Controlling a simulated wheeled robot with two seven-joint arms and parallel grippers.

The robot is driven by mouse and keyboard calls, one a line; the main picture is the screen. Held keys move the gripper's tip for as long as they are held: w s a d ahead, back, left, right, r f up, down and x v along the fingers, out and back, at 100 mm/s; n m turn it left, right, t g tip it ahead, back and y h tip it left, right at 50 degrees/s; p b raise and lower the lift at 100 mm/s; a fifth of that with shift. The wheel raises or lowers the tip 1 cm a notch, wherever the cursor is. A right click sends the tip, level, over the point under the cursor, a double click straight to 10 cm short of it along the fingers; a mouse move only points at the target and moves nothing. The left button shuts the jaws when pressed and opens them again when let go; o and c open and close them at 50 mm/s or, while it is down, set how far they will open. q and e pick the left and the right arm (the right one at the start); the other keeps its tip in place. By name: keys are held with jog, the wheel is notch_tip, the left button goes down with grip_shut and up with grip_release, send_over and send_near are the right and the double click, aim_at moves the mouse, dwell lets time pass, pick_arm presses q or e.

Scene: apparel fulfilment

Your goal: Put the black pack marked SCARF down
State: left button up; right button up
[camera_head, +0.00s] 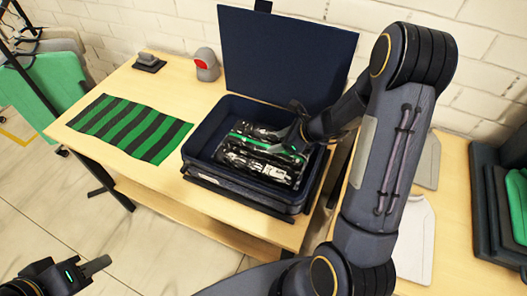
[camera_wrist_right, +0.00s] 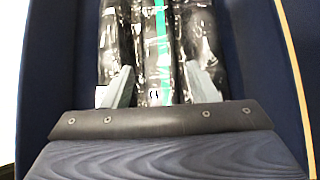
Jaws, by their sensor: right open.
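Black glossy packs lie side by side in the open dark blue box (camera_head: 200,135). One middle pack (camera_head: 262,142) has a green stripe; it also shows in the right wrist view (camera_wrist_right: 160,50). White marks show on the packs, but I cannot read SCARF on any. My right gripper (camera_head: 298,148) is inside the box at its right side, over the packs. In the right wrist view its open fingers (camera_wrist_right: 158,88) stand either side of the green-striped pack. My left gripper (camera_head: 92,270) is at the bottom left, away from the table; its opening is unclear.
The box lid (camera_head: 285,50) stands raised behind it. A green and black striped cloth (camera_head: 130,128) lies left on the wooden table (camera_head: 170,75). A grey and red object (camera_head: 206,65) and a small grey one (camera_head: 148,60) stand behind. Folded dark clothes (camera_head: 490,205) lie at right.

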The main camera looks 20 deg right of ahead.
aim_at(264, 147)
jog(key=x, duration=0.6)
jog(key=shift+f, duration=0.25)
jog(key=shift+c, duration=0.3)
jog(key=c, duration=1)
